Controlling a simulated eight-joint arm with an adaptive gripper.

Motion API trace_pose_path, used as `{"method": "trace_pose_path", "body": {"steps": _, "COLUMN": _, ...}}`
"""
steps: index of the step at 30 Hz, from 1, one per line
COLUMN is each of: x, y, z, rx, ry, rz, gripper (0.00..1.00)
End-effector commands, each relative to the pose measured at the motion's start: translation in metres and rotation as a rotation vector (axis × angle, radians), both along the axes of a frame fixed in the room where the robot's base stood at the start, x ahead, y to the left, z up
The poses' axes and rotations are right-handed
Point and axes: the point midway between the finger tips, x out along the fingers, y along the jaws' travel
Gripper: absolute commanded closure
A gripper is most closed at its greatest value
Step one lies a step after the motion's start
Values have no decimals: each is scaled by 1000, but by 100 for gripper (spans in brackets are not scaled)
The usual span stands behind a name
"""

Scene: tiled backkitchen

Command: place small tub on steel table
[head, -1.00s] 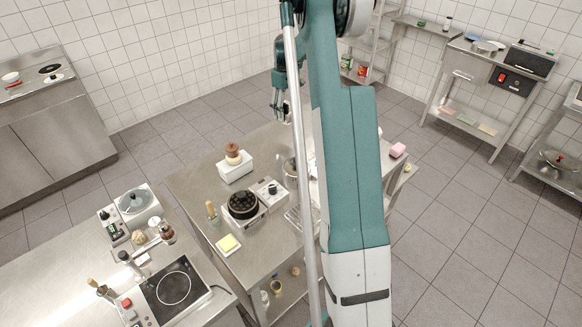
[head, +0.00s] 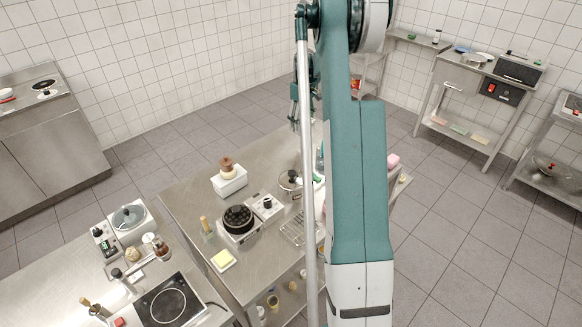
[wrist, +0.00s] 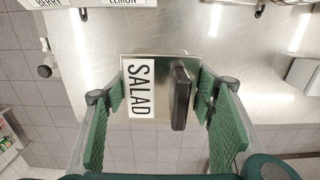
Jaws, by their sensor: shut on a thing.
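In the wrist view, a small steel tub (wrist: 155,70) has a white "SALAD" label and a dark handle or bar on its top. My gripper (wrist: 158,100) has its green fingers closed against the tub's two sides. In the head view my gripper (head: 295,122) hangs near the far edge of the middle steel table (head: 185,200), partly behind my own arm; the tub cannot be made out there. In the wrist view a bare steel surface (wrist: 160,30) lies beyond and below the tub. I cannot tell the gap between them.
In the wrist view, "BERRY" and "LEMON" labels show at the top edge.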

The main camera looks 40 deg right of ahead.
Motion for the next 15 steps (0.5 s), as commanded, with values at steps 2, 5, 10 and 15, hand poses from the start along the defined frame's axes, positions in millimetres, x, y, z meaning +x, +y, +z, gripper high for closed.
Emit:
{"method": "trace_pose_path", "body": {"steps": 2, "x": 0, "y": 0, "z": -6, "rx": 0, "ry": 0, "rz": 0, "gripper": 63}}
{"method": "trace_pose_path", "body": {"steps": 5, "x": 0, "y": 0, "z": -18, "rx": 0, "ry": 0, "rz": 0, "gripper": 63}}
{"method": "trace_pose_path", "body": {"steps": 10, "x": 0, "y": 0, "z": -42, "rx": 0, "ry": 0, "rz": 0, "gripper": 63}}
{"method": "trace_pose_path", "body": {"steps": 15, "x": 0, "y": 0, "z": -57, "rx": 0, "ry": 0, "rz": 0, "gripper": 63}}
